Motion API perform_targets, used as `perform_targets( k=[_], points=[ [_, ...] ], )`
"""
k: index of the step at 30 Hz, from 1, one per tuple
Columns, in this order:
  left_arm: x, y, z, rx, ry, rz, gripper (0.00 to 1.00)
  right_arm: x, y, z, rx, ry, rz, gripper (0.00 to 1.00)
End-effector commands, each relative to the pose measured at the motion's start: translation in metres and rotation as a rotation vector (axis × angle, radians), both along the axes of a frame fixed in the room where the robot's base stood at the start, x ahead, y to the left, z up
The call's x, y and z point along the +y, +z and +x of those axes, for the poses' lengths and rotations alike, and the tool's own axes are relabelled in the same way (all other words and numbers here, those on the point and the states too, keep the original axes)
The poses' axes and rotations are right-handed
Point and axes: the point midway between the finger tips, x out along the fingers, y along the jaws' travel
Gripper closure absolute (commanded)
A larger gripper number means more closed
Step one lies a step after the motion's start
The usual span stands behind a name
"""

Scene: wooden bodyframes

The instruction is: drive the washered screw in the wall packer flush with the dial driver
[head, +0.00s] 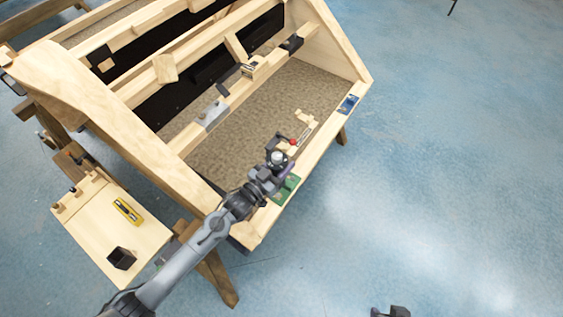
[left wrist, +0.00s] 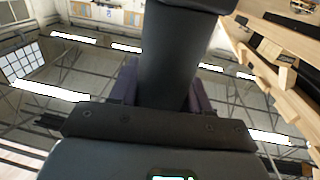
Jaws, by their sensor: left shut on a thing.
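My left gripper (head: 272,170) is over the front right part of the wooden frame, above its floor and near rail. It is shut on a dark tool with a round grey top (head: 278,157), which seems to be the dial driver. In the left wrist view the thick dark body of this driver (left wrist: 178,60) stands between the two purplish fingers, and its tip is hidden. Light wooden blocks sit on the frame's rails, one at the upper left (head: 165,68) and one at the middle (head: 255,66). I cannot tell which is the wall packer. The washered screw is too small to make out.
A green plate (head: 287,188) and a blue plate (head: 348,104) lie on the near rail. A red-tipped item (head: 293,142) is beside the gripper. Open floor lies right.

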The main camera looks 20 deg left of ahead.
Motion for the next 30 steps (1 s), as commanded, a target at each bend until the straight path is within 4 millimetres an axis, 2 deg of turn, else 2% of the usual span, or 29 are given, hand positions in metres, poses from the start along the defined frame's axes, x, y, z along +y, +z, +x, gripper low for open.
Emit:
perform_targets(
  k=[15, 21, 30],
  points=[
    [0.000, -0.040, 0.001, -0.007, 0.000, -0.002, 0.92, 0.002, -0.031, -0.001, 0.003, -0.007, 0.010, 0.57],
    [0.000, -0.048, 0.001, -0.007, 0.000, -0.002, 0.92, 0.002, -0.035, -0.001, 0.003, -0.006, 0.010, 0.57],
    [0.000, -0.049, 0.001, -0.007, 0.000, -0.002, 0.92, 0.001, -0.036, -0.001, 0.003, -0.003, 0.005, 0.57]
  ],
)
